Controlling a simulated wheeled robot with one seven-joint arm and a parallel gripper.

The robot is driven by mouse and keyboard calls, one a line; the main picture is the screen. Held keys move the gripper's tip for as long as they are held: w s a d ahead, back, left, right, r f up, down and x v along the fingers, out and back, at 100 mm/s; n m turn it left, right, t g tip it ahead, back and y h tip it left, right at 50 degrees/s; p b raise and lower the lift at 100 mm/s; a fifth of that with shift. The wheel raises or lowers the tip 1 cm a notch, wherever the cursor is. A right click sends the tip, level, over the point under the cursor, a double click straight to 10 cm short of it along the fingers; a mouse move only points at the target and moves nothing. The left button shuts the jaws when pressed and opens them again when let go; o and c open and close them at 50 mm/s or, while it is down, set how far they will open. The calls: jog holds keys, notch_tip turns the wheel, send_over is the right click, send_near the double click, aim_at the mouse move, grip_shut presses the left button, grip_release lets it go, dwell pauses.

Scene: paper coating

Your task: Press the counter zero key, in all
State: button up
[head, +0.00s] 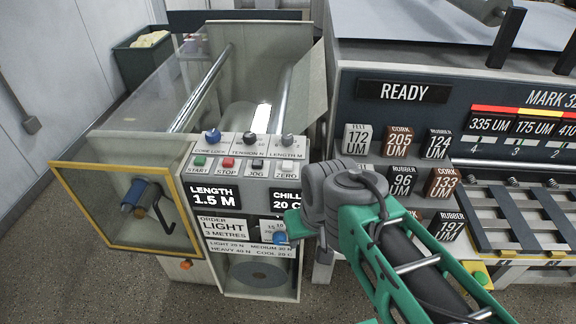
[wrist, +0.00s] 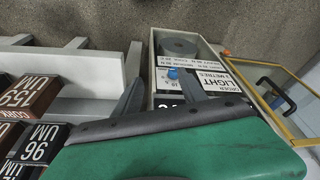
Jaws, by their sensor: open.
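The zero key (head: 287,164) is a small pale key above the label ZERO, at the right end of the key row on the coating machine's panel in the head view. Beside it are the black JOG key (head: 257,164), red STOP key (head: 228,163) and green START key (head: 199,161). The length counter (head: 213,196) reads 1.5 M. My gripper (wrist: 161,90) is open and empty in the wrist view, its two dark fingers apart over the panel's lower part. In the head view its green body is below and right of the zero key, apart from it. The wrist view does not show the key.
Three knobs, including the LENGTH M knob (head: 288,141), stand just above the keys. A blue knob (head: 280,238) is close to my gripper. A yellow-framed clear door (head: 128,246) stands open at left. Labelled blocks (head: 357,139) stand in the rack at right.

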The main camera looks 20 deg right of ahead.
grip_shut()
dwell(0.3)
dwell(1.2)
